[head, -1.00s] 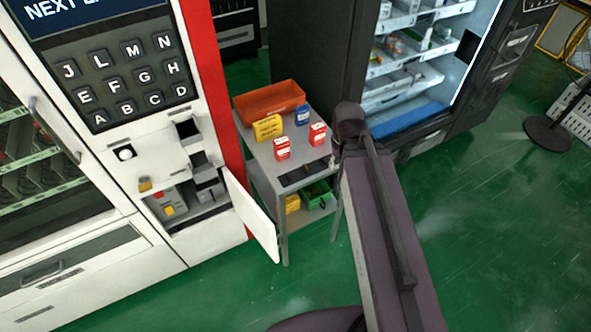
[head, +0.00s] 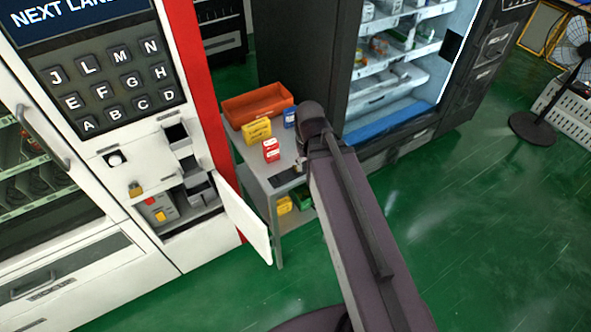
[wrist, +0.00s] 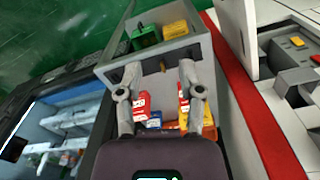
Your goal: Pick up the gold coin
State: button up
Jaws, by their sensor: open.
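I cannot make out a gold coin with certainty in either view. A small dark speck, too small to identify, lies on the grey table (wrist: 150,90) between my fingers in the wrist view. My gripper (wrist: 158,72) is open with nothing between its fingers, above the table top. In the head view my arm hides the gripper and the right side of the table (head: 254,168).
On the table are a red box (head: 271,150), a yellow box (head: 257,131), a blue box (head: 289,117) and an orange tray (head: 256,103). A white vending machine (head: 150,45) with an open door (head: 245,222) stands left, a dark lit cabinet (head: 300,60) behind.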

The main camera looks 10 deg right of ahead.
jog(key=w+f+n+b, duration=0.1)
jog(key=w+f+b, duration=0.1)
jog(key=w, duration=0.5)
jog(key=w+f+n+b, duration=0.2)
jog(key=w+f, duration=0.1)
jog(key=w, duration=0.5)
jog(key=shift+a+b, duration=0.25)
jog(key=shift+b, duration=0.1)
jog(key=shift+f, duration=0.15)
jog(key=b, duration=0.9)
send_over(294, 167)
notch_tip(294, 167, down, 8)
jog(key=shift+s+f, duration=0.15)
jog(key=shift+f, duration=0.05)
jog(key=shift+d+f+b, duration=0.2)
jog(key=shift+f+b, duration=2.2)
jog(key=shift+f, duration=0.2)
jog(key=shift+c, duration=0.2)
